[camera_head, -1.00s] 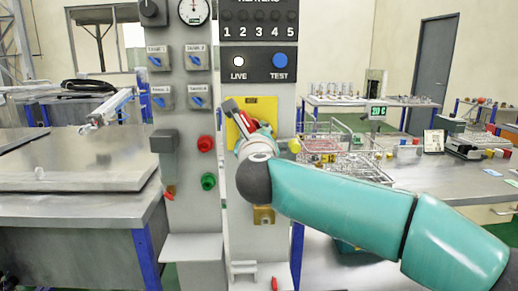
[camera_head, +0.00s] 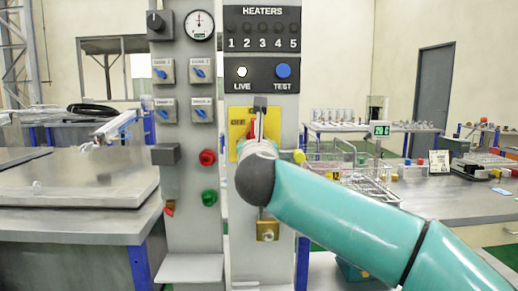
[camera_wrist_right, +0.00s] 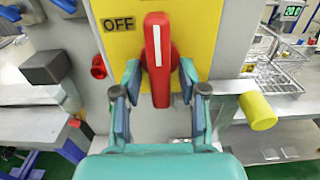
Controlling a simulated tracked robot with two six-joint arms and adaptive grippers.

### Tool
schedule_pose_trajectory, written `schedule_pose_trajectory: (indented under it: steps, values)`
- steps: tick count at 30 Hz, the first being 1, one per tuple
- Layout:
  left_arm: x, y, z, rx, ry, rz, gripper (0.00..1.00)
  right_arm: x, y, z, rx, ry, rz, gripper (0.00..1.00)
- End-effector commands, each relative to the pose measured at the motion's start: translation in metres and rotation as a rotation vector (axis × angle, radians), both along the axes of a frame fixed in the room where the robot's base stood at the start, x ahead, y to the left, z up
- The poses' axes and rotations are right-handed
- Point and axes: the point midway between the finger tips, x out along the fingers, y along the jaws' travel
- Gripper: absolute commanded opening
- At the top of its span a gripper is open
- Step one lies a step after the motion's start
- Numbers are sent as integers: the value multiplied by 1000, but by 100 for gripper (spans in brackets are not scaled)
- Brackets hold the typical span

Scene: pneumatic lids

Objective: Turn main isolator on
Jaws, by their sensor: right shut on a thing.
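The main isolator is a red handle with a white stripe (camera_wrist_right: 157,60) on a yellow plate (camera_wrist_right: 123,42). In the wrist view the handle stands upright, to the right of the "OFF" label (camera_wrist_right: 118,24). My right gripper (camera_wrist_right: 159,75) is shut on the handle, one finger on each side of it. In the head view my right gripper (camera_head: 260,110) is upright in front of the yellow plate (camera_head: 238,120), and the handle is mostly hidden behind it. My left gripper is not in view.
Left of the isolator are a red button (camera_head: 207,157), a green button (camera_head: 210,198) and a grey box (camera_head: 166,154). A brass padlock (camera_head: 267,230) hangs below. A yellow knob (camera_wrist_right: 258,111) sticks out to the right. Wire baskets (camera_head: 350,165) stand on the right bench.

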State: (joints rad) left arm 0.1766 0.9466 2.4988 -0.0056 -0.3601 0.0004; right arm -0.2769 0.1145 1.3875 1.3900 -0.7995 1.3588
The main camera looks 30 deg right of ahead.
Motion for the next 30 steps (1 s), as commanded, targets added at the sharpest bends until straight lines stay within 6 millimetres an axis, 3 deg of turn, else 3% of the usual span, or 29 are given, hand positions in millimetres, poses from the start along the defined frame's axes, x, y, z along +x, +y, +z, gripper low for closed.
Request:
schedule_pose_trajectory:
  steps: [9,10,11,23,30]
  values:
    - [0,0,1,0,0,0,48,-1,0,5,0,-11,2,7]
    - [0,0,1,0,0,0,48,-1,0,5,0,-11,2,43]
    - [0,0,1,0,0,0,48,-2,0,5,0,-11,1,46]
    - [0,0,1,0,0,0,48,-6,3,3,0,-6,1,46]
    - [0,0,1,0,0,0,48,-37,22,3,1,-8,4,46]
